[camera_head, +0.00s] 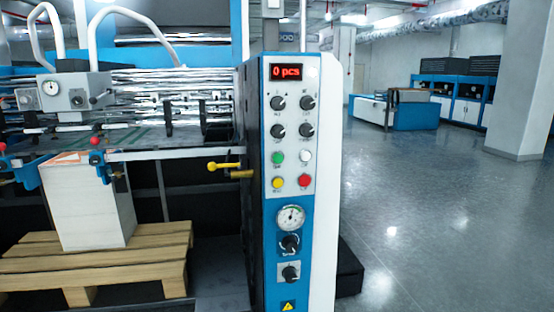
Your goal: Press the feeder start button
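A blue and white control panel (291,190) stands upright in the middle of the head view, on the end of the machine. It carries a green button (278,158), a white button (305,156), a yellow button (278,183) and a red button (304,181). The labels by the buttons are too small to read, so I cannot tell which is the feeder start button. A red display (286,72) at the top reads "0 pcs". Several black knobs (278,103) sit above the buttons. Neither of my grippers is in view.
A yellow-knobbed lever (224,166) sticks out left of the panel. A tall paper stack (90,208) stands on a wooden pallet (100,250) at the left. A dark block (349,269) lies on the floor at the panel's right. The grey floor (430,220) further right is clear.

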